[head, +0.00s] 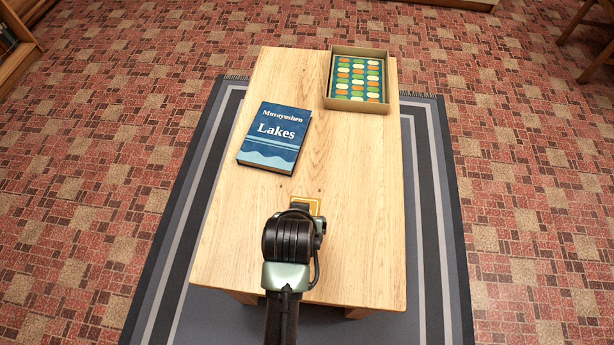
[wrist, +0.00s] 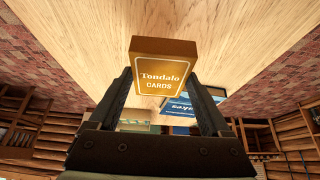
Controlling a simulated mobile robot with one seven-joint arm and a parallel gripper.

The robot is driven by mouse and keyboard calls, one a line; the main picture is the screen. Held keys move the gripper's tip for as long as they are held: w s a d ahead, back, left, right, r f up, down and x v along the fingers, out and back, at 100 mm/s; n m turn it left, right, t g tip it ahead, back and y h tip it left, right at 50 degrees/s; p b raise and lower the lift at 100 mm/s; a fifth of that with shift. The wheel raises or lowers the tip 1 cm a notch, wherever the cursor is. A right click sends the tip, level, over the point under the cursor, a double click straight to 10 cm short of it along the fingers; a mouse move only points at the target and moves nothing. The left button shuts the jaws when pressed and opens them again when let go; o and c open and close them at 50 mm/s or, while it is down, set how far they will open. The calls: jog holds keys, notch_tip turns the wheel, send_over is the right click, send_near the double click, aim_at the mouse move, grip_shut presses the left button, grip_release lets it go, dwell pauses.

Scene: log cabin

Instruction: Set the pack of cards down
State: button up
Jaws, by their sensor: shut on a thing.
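The pack of cards is an orange-brown box lettered "Tondalo CARDS" (wrist: 163,66), seen upright in the wrist view between my two dark fingers. My gripper (wrist: 161,80) is shut on it. In the head view my gripper (head: 301,207) is over the near half of the wooden table (head: 345,215). Only an edge of the pack (head: 315,203) shows there, as my arm hides the rest. I cannot tell whether the pack touches the tabletop.
A blue book titled "Lakes" (head: 275,138) lies at the table's left, beyond my gripper. A shallow box with a colourful dotted inside (head: 331,98) sits at the far right corner. Bare wood lies between them and to the gripper's right. A striped rug (head: 437,220) lies beneath.

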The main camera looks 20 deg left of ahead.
jog(key=shift+f+b, duration=1.15)
jog(key=shift+f, duration=2.35)
jog(key=shift+f, duration=0.2)
jog(key=o, duration=1.2)
jog(key=shift+o, duration=0.2)
jog(key=shift+r, duration=0.25)
jog(key=p+v, duration=0.4)
jog(key=v, duration=0.8)
jog(key=shift+p, duration=0.35)
